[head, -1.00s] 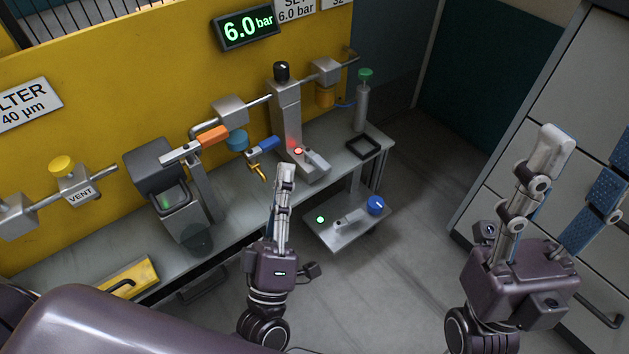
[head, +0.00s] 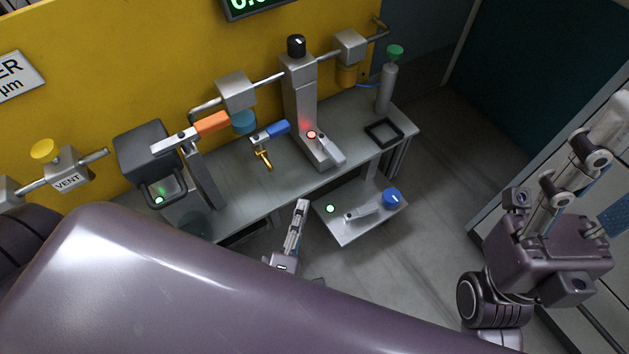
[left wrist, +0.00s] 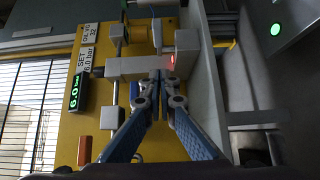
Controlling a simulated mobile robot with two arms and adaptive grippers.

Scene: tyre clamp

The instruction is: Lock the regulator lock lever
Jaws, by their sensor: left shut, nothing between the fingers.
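The regulator is a tall grey column (head: 300,95) with a black knob on top; it also shows in the left wrist view (left wrist: 130,67). At its foot a light grey lock lever (head: 328,149) sits beside a lit red lamp (head: 311,135). My left gripper (head: 301,203) is shut and empty, below and in front of the lever in the head view, apart from it. In the left wrist view its fingertips (left wrist: 161,74) meet near the red lamp, overlapping the column in the picture. My right gripper (head: 608,165) is at the far right, fingers spread, partly cut off.
A lower shelf (head: 345,232) carries another lever (head: 362,211), a blue knob (head: 392,198) and a green lamp. Blue-handled (head: 278,129) and orange-handled (head: 211,122) parts stand left of the regulator. A black square frame (head: 384,132) lies at the bench's right. Open floor lies beyond.

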